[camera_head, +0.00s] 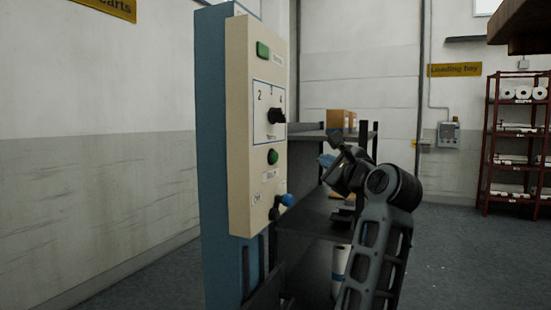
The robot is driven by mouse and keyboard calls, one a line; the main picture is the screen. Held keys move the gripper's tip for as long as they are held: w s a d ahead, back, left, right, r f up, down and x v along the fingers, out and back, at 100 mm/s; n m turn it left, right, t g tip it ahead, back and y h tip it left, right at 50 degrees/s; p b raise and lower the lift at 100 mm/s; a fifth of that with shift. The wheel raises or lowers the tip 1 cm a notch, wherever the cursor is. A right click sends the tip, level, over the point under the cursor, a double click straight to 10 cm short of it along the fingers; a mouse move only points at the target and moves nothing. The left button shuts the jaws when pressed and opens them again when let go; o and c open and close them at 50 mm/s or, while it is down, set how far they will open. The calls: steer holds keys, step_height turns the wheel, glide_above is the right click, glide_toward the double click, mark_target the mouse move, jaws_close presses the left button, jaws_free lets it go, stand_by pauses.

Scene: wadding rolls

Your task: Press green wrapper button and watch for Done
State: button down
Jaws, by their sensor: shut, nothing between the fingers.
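A cream control panel (240,130) stands on a blue post (212,150) left of centre, seen at a steep angle. A round green button (272,157) sits in its middle, with a small label below it that I cannot read. My gripper (333,156) is to the right of the green button, apart from the panel in the picture. It is shut and empty; its fingertips are dark and hard to make out.
A black dial (276,116) marked 2, 3, 4 and a blue-knobbed lever (287,199) stick out of the panel, above and below the button. Dark shelving (310,215) with cardboard boxes (341,120) stands behind my arm. A red rack (487,150) holds white rolls at right.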

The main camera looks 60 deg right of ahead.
mark_target(274, 157)
steer(key=shift+w, duration=0.15)
steer(key=w+b, duration=0.1)
steer(key=w, duration=0.7)
steer(key=shift+w+a, duration=0.25)
steer(key=shift+a, duration=0.15)
steer(key=shift+w, duration=0.15)
stand_by(1.6)
steer(key=shift+w, duration=0.25)
